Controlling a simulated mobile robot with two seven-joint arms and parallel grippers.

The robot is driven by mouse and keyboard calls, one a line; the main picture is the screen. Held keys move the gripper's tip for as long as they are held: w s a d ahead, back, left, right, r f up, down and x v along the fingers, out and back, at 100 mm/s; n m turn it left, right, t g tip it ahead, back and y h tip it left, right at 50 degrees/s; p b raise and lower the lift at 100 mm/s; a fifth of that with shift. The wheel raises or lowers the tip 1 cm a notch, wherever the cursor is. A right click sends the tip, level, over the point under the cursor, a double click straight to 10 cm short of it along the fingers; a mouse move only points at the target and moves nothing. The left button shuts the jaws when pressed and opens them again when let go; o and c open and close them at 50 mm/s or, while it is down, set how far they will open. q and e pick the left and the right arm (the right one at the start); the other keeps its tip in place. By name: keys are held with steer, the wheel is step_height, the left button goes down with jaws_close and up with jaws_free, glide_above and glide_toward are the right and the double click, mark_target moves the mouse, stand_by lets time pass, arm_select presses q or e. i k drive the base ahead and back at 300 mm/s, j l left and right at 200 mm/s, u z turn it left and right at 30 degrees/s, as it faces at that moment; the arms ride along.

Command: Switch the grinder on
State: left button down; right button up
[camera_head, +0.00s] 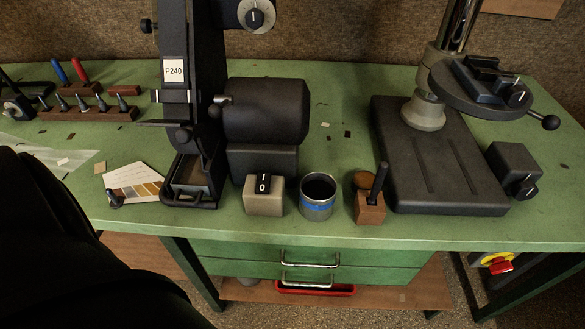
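The grinder is a black belt machine with a tall upright frame (185,90) bearing a white P240 label and a round black motor (265,112) on its right. In front of the motor, a small grey switch box (263,204) stands near the bench's front edge. It carries a black switch (263,183) marked I above 0; I cannot tell its position for sure. The belt's motion cannot be told from this one frame. Neither of my grippers shows. A large dark shape, too close to make out, fills the lower left.
A metal cup with a blue band (318,196) and a wooden block with a dark peg (370,206) stand right of the switch box. A drill-press-like machine (440,160) with its own knob box (514,170) is at right. The green bench (400,232) has drawers below.

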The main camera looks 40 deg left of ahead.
mark_target(263, 179)
steer(key=i+l+u, duration=0.1)
steer(key=l, duration=0.2)
steer(key=u, duration=1.55)
